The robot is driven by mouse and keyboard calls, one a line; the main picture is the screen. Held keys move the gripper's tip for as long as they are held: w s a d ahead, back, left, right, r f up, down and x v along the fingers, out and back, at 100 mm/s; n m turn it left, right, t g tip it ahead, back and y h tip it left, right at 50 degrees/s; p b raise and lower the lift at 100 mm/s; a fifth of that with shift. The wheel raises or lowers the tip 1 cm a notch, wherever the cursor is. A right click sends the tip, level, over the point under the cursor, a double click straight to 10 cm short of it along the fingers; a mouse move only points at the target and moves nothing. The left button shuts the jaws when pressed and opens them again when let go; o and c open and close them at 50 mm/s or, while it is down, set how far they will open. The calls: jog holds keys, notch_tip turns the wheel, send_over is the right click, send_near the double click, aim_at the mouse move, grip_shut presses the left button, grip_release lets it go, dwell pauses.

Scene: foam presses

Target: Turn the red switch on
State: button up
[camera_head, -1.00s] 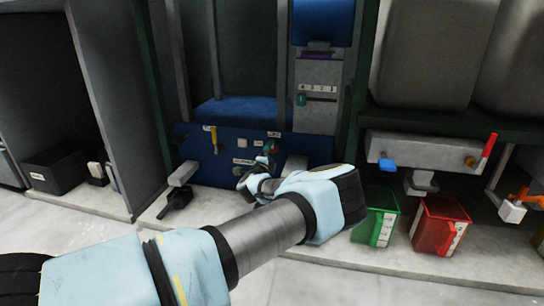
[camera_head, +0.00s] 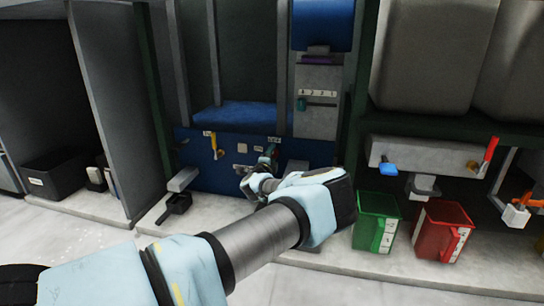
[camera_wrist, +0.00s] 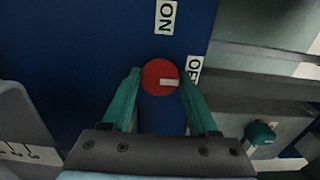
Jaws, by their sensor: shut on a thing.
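The red switch (camera_wrist: 153,72) is a round knob on a blue panel (camera_wrist: 75,45), with a pale mark pointing right in the wrist view. The "ON" label (camera_wrist: 167,16) is above it and a partly hidden "OF..." label (camera_wrist: 194,68) is to its right, near the mark's side. My gripper (camera_wrist: 159,74) has its two teal fingers on either side of the knob, shut on it. In the head view my gripper (camera_head: 269,156) is at the panel's right part and largely hides the switch.
A yellow-handled lever (camera_head: 213,142) is left on the same blue panel (camera_head: 212,175). A black-handled part (camera_head: 176,203) juts out at lower left. A green bin (camera_head: 370,228) and a red bin (camera_head: 432,235) stand at right. A teal knob (camera_wrist: 261,133) shows at lower right.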

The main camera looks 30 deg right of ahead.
jog(key=c, duration=0.6)
jog(key=shift+n+p, duration=0.3)
jog(key=n+p, duration=0.8)
jog(key=n, duration=0.9)
jog(key=shift+p, duration=0.35)
jog(key=shift+n, duration=0.3)
jog(key=o, duration=1.3)
